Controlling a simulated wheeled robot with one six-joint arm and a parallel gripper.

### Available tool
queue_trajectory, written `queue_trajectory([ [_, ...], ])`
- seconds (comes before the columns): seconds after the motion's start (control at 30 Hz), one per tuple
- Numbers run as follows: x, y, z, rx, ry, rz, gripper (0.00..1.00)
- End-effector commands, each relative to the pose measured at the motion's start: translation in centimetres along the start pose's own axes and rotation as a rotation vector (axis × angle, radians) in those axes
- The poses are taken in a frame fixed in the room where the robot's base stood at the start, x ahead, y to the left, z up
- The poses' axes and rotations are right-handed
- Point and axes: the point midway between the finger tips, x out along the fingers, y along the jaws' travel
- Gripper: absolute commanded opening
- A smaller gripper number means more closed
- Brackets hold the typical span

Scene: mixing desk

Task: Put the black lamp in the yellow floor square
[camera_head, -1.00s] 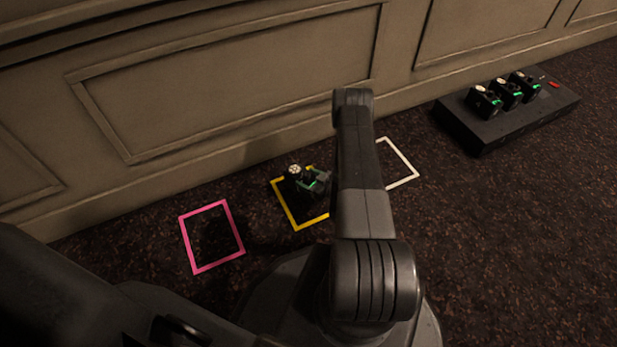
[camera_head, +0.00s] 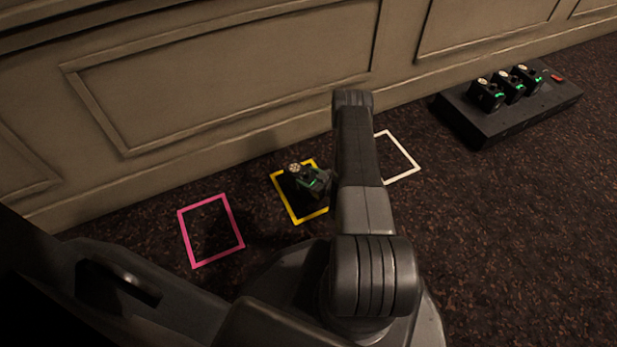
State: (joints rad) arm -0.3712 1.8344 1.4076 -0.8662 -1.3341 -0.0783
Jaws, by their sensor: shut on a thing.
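The black lamp (camera_head: 294,170) has a pale round top and is over the yellow floor square (camera_head: 297,220), near its right part. My gripper (camera_head: 314,182), small and dark with a green glow beside it, is shut on the lamp. My arm hides the right side of the gripper. The dark shapes run together, so I cannot tell whether the lamp touches the floor. The yellow outline shows on its left, front and part of its back; its right side is mostly covered.
A pink square (camera_head: 186,240) lies empty at the left and a white square (camera_head: 404,178) at the right, partly behind my arm. A black dock (camera_head: 480,130) with several similar black units (camera_head: 487,95) stands at the back right by the panelled wall (camera_head: 220,90).

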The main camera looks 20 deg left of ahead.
Motion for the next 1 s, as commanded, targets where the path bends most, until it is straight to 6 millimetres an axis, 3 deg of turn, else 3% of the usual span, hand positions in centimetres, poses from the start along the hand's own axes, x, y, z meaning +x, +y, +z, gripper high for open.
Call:
queue_trajectory([
  [0.5, 0.3, 0.1, 0.8, -0.001, 0.004, 0.0, 0.0],
  [0.53, 0.3, 0.1, 0.7, -0.001, 0.004, 0.0, 0.64],
  [0.63, 0.3, 0.1, 0.7, -0.001, 0.003, 0.0, 0.83],
  [0.67, 0.3, 0.1, 0.7, -0.001, 0.003, 0.0, 0.87],
  [1.0, -0.1, 0.0, 0.9, 0.002, -0.003, 0.0, 0.87],
])
